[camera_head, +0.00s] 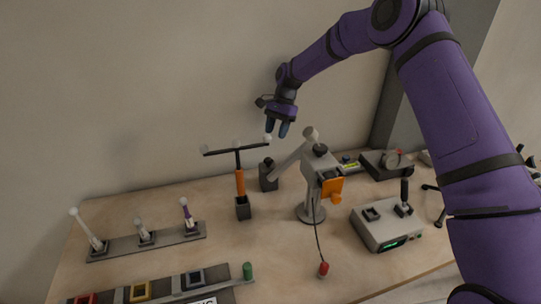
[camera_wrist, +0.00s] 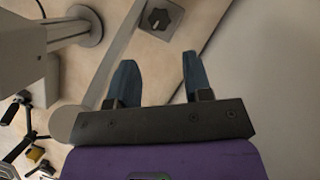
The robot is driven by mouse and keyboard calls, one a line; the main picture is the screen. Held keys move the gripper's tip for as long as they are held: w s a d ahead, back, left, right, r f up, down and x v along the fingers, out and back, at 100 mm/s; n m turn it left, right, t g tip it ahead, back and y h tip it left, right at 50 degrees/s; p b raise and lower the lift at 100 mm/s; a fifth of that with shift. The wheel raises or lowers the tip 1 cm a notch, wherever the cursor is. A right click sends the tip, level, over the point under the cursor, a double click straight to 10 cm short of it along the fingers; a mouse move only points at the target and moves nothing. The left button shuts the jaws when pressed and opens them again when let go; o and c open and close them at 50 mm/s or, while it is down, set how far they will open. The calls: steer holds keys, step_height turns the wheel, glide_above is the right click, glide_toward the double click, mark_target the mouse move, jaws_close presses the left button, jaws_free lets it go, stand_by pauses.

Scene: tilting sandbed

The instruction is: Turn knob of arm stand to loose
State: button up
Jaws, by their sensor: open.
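My gripper (camera_head: 277,129) hangs fingers-down above the table, near the wall, and holds nothing. In the wrist view its two dark blue fingers (camera_wrist: 159,62) are spread apart. A pale arm stand (camera_head: 310,213) with a round base and a slanted bar stands below and to the right. A black knob (camera_head: 320,149) shows at its upper part. A dark block (camera_head: 268,180) with a black knob (camera_head: 268,162) on top stands by the bar's lower end. The wrist view shows a black lobed knob (camera_wrist: 159,17) on a grey square plate, beyond the fingertips. I cannot tell any knob's setting.
A T-shaped stand with an orange handle (camera_head: 240,184) is close on the left. An orange part (camera_head: 332,187) hangs on the stand's right side. A grey control box (camera_head: 386,226) with a lever stands at right. A rack of levers (camera_head: 147,242) is at left.

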mark_target(269, 159)
steer(key=x, duration=1)
steer(key=shift+r, duration=0.1)
steer(key=c, duration=0.6)
